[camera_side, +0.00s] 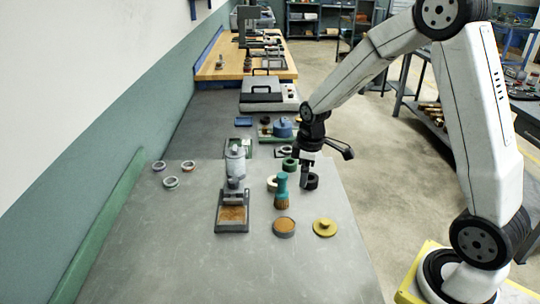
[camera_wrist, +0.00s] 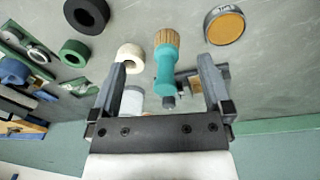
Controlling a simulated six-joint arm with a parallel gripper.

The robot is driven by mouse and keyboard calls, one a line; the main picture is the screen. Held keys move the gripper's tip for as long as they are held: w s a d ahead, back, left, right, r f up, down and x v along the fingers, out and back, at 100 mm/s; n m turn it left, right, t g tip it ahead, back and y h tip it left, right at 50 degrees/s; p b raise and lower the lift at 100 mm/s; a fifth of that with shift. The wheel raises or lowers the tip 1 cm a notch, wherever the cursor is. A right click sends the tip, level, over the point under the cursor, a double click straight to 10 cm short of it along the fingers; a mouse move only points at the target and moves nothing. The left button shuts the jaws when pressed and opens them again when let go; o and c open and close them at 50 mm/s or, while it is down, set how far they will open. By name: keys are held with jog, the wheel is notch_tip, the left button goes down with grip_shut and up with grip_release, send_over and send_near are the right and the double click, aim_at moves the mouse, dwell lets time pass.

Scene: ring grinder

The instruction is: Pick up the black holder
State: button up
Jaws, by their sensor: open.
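The black holder looks like a thick black ring lying on the grey table. It is in the side view (camera_side: 312,181), right beside my gripper's fingertips, which partly overlap it. In the wrist view it is at the upper left (camera_wrist: 87,14), cut by the top edge and outside the span of the fingers. My gripper (camera_side: 304,180) points down over the table. In the wrist view my gripper (camera_wrist: 162,68) is open, with nothing held. I cannot tell the exact height of the fingertips above the table.
A teal-handled brush (camera_side: 281,187) stands close left of my gripper and shows between the fingers in the wrist view. A cream ring (camera_side: 272,183) and a green ring (camera_side: 289,164) are near. A tan-topped disc (camera_side: 284,227), yellow lid (camera_side: 325,227) and grey stand (camera_side: 232,220) sit around.

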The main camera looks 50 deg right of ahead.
aim_at(309, 177)
jog(key=w+d+f+n, duration=0.1)
jog(key=d, duration=0.2)
jog(key=w+d+f+n, duration=0.1)
jog(key=w+d+n, duration=0.1)
jog(key=d, duration=0.1)
jog(key=w+d+f+n+g, duration=0.1)
jog(key=w+d, duration=0.1)
jog(key=d, duration=0.2)
jog(key=shift+w+f+n, duration=0.15)
jog(key=shift+f+n, duration=0.15)
jog(key=shift+n, duration=0.1)
jog(key=shift+d+f, duration=0.1)
jog(key=shift+f, duration=3.8)
jog(key=shift+c, duration=0.2)
jog(key=c, duration=1)
jog(key=shift+r, duration=0.15)
